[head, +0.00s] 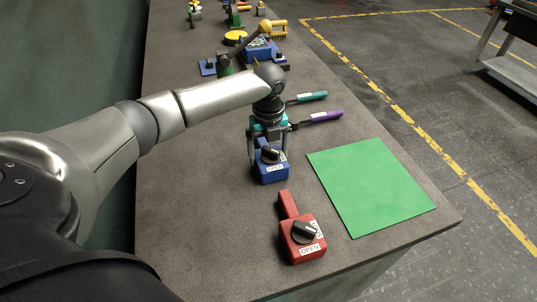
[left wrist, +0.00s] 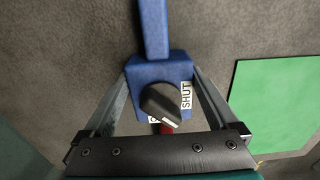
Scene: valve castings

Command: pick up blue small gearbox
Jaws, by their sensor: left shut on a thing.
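In the left wrist view the gearbox (left wrist: 147,73) shows a blue bar pointing up the picture, the black knob and a SHUT label. My left gripper (head: 269,163) comes down from above, with one finger on each side of the gearbox, shut on it. In the left wrist view the fingers (left wrist: 160,88) flank the blue body. I cannot tell whether the gearbox touches the bench. My right gripper is not in view.
A red gearbox (head: 303,240) with a black knob lies nearer on the grey bench (head: 190,220). A green mat (head: 370,185) lies to the right, near the bench edge. Teal-handled (head: 312,97) and purple-handled (head: 326,116) items lie behind the gripper. Several parts stand farther back.

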